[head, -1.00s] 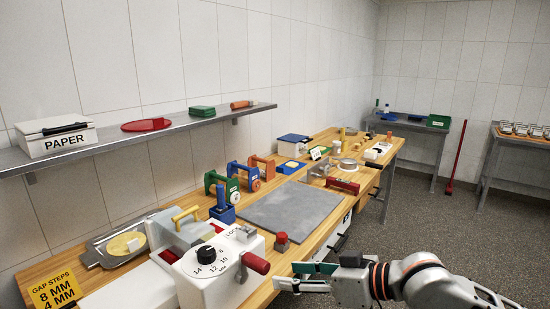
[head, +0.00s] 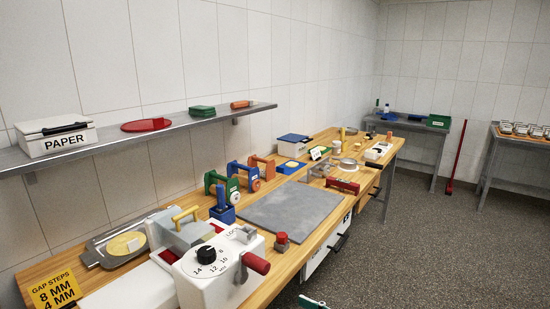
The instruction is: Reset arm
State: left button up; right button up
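Of my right gripper (head: 312,303), only a small dark green and pale fingertip piece shows at the bottom edge of the head view, right of centre. The rest of it and its arm are below the picture, so I cannot tell whether it is open or shut. The visible piece is over the floor, in front of the workbench and apart from it. My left gripper is not in view.
The wooden workbench (head: 283,259) runs along the wall. On it are a white dial machine (head: 213,284) with a red-ended lever (head: 256,263), a grey slab (head: 292,210) and coloured-handled tools. A wall shelf (head: 182,124) hangs above. The speckled floor (head: 430,250) at right is clear.

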jog(key=s+d+f+m+h, duration=0.1)
jog(key=s+d+f+h, duration=0.1)
jog(key=s+d+f, duration=0.3)
jog(key=s+d+f+m+h, duration=0.1)
jog(key=s+d+f+h, duration=0.2)
jog(key=f, duration=0.9)
jog(key=s+d+f+h, duration=0.3)
jog(key=s+d+f, duration=0.4)
jog(key=s, duration=0.3)
jog(key=shift+s+d+f+m, duration=0.35)
jog(key=shift+s+f+m, duration=0.05)
jog(key=shift+f, duration=0.25)
